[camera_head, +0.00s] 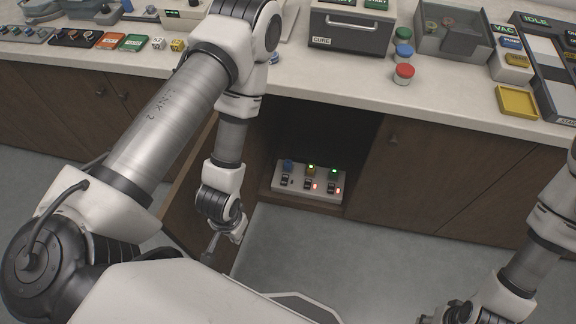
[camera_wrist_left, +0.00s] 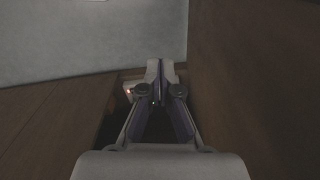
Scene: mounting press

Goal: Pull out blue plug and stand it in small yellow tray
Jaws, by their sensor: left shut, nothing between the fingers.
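The blue plug (camera_head: 288,165) stands in the left socket of a pale power strip (camera_head: 310,194) inside the open cabinet under the counter. The small yellow tray (camera_head: 517,101) lies on the counter at the right and looks empty. My left gripper (camera_head: 209,254) hangs in front of the cabinet, left of the strip and apart from it. It is shut and empty; its closed fingers also show in the left wrist view (camera_wrist_left: 160,66). There a corner of the strip with a red light shows beside them, and the plug is hidden. My right wrist shows at bottom right, its fingers out of frame.
The open cabinet door (camera_head: 188,195) is close to my left forearm. Colored-lid jars (camera_head: 403,75) and a grey bin (camera_head: 453,46) stand on the counter. Floor in front is clear.

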